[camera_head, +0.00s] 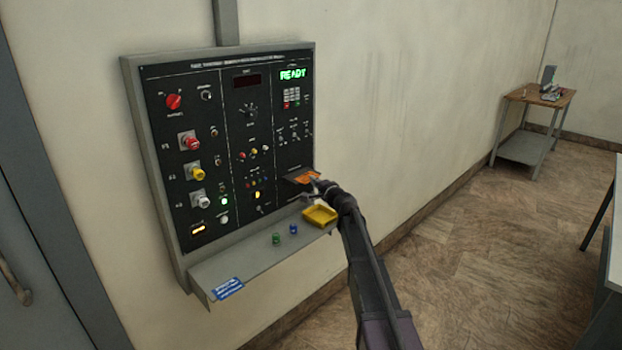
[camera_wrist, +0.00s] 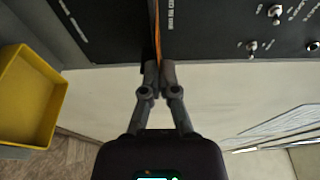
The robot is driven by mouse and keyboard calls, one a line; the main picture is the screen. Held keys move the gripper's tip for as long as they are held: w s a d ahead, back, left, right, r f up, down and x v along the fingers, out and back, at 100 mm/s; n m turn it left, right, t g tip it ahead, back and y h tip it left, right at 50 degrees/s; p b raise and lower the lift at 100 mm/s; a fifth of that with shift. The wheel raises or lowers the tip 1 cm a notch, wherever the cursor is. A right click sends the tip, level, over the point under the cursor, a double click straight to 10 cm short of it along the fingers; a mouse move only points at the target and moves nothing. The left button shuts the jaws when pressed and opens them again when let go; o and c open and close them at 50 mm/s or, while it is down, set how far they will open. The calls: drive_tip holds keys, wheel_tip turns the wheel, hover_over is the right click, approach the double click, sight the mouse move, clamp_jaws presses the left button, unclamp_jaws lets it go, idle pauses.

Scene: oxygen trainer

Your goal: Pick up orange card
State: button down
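The orange card (camera_head: 306,177) sits at the dark slot on the lower right of the control panel (camera_head: 225,110). In the wrist view the card (camera_wrist: 157,38) shows as a thin edge-on strip at the panel. My gripper (camera_wrist: 158,70) has its two fingers close together, one on each side of the card, and looks shut on it. In the head view my gripper (camera_head: 318,187) is at the card's near side, and the arm hides some of the contact.
A yellow tray (camera_head: 320,216) is on the grey shelf (camera_head: 240,264) below the panel, just under my gripper; it also shows left in the wrist view (camera_wrist: 30,95). Green (camera_head: 276,239) and blue (camera_head: 293,229) small items stand on the shelf. A wooden-topped table (camera_head: 540,96) stands far right.

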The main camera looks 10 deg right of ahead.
drive_tip(key=shift+r, duration=0.1)
idle(0.3)
drive_tip(key=s+r+p, duration=0.2)
drive_tip(key=s, duration=0.6)
drive_tip(key=s+r+p, duration=0.2)
drive_tip(key=s+p, duration=0.1)
drive_tip(key=s, duration=0.5)
drive_tip(key=shift+r, duration=0.4)
drive_tip(key=shift+a, duration=0.15)
drive_tip(key=shift+r, duration=0.1)
